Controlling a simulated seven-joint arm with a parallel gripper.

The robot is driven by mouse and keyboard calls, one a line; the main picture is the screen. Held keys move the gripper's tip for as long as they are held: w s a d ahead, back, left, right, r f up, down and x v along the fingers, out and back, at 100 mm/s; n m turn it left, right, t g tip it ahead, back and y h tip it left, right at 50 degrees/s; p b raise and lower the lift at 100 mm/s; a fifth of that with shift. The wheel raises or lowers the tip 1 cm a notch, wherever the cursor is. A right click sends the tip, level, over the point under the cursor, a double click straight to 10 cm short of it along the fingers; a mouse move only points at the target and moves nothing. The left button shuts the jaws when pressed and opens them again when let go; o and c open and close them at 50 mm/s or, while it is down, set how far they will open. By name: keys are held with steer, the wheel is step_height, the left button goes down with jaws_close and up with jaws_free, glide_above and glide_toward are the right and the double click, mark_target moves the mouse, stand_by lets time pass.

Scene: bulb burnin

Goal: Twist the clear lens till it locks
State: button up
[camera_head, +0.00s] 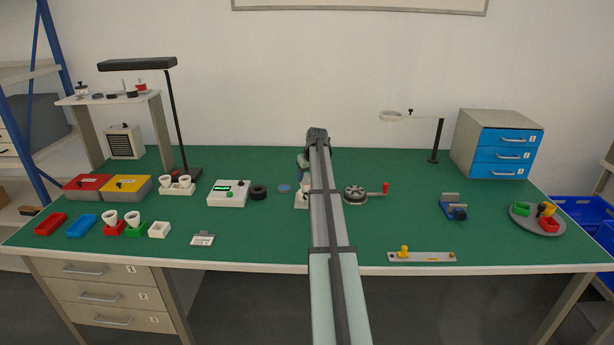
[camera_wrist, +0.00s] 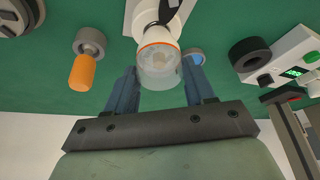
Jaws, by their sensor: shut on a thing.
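The clear lens (camera_wrist: 160,72) is a transparent dome in the wrist view. It sits against an orange ring (camera_wrist: 157,44) on a white fixture (camera_wrist: 158,22). My gripper (camera_wrist: 159,64) has its two blue-grey fingers on either side of the lens and is shut on it. In the head view my arm covers the lens and the gripper; only a bit of the white fixture (camera_head: 301,200) shows left of the arm. I cannot tell from these frames whether the lens is locked.
A blue disc (camera_head: 284,188), a black ring (camera_head: 259,192) and a white box with a green display (camera_head: 228,193) are to the left. A reel with a red handle (camera_head: 355,193) stands close on the right.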

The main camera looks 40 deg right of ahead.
stand_by(0.4)
steer(key=shift+a+m+h, duration=0.1)
steer(key=shift+m+h, duration=0.5)
steer(key=shift+m, duration=0.9)
steer(key=shift+a+m+g, duration=0.1)
steer(key=shift+m+g, duration=0.3)
steer(key=shift+m, duration=0.2)
steer(key=o, duration=0.5)
steer(key=shift+m, duration=0.3)
steer(key=o, duration=0.6)
steer(key=shift+c, duration=0.2)
steer(key=v, duration=1.3)
steer(key=shift+a+r, duration=0.3)
